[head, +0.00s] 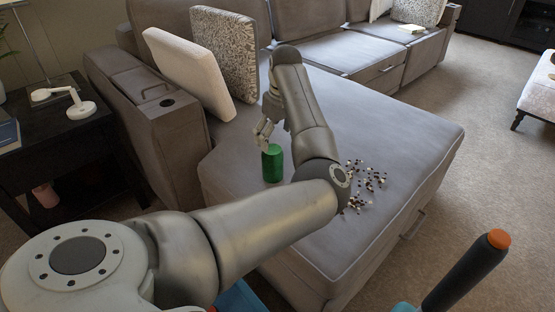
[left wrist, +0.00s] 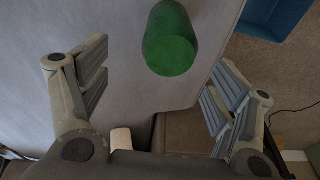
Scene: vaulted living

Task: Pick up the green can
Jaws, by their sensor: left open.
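The green can (head: 272,164) stands upright on the grey chaise part of the sofa, near its left edge. My left gripper (head: 264,132) is just above and behind the can in the head view, apart from it. In the left wrist view the can (left wrist: 170,40) is seen from above, beyond the fingertips and between their lines. The left gripper (left wrist: 165,85) is open with nothing between its fingers. My right gripper is in neither view.
The chaise (head: 400,130) has a patch of small dark and light bits (head: 368,180) right of the can. A white cushion (head: 190,75) and a patterned cushion (head: 225,50) lean behind. A dark side table (head: 60,150) stands left. A blue object (left wrist: 272,15) shows in the left wrist view.

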